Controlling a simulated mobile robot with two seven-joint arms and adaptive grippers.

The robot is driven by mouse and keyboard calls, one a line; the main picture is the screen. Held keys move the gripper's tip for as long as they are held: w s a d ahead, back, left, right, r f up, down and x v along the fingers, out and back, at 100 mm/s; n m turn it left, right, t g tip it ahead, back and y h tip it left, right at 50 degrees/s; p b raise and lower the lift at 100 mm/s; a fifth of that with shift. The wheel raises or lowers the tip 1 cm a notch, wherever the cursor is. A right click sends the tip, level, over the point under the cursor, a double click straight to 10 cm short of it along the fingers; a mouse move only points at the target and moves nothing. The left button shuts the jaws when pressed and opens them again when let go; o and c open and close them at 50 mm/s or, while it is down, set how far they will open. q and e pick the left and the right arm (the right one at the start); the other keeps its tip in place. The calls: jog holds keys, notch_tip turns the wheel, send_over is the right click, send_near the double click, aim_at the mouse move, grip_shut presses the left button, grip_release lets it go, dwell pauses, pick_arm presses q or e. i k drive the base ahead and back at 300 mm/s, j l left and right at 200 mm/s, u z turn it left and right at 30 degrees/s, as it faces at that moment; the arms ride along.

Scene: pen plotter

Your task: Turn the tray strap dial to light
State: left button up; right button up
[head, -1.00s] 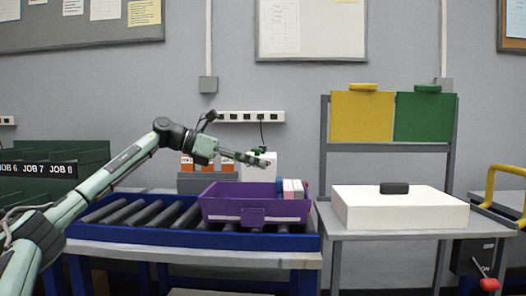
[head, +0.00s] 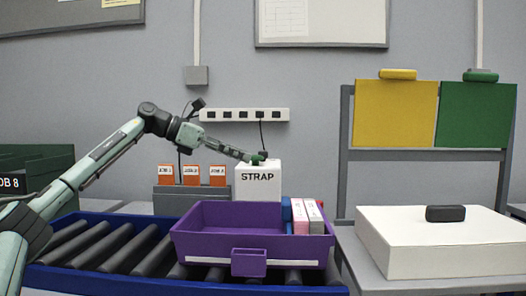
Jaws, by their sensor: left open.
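The white box marked STRAP (head: 258,182) stands behind the purple tray (head: 185,237). A small green part (head: 257,160) and a black part with a cable show at its top edge. I cannot tell for certain which is the dial, and its setting is too small to read. My left gripper (head: 251,157) reaches in from the left, its fingertips at the box's top by the green part. It is open and holds nothing I can see. Whether it touches the green part I cannot tell. My right gripper is out of view.
The tray holds several pink-white and blue boxes (head: 301,217) and sits on a blue roller conveyor (head: 75,279). Orange job cards (head: 191,175) stand left of the STRAP box. At right, a white slab (head: 430,250) bears a black block (head: 445,213).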

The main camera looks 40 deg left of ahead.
aim_at(265, 153)
jog(key=i+j, duration=0.3)
jog(key=j, duration=0.15)
jog(key=i+j, duration=0.35)
jog(key=j, duration=0.15)
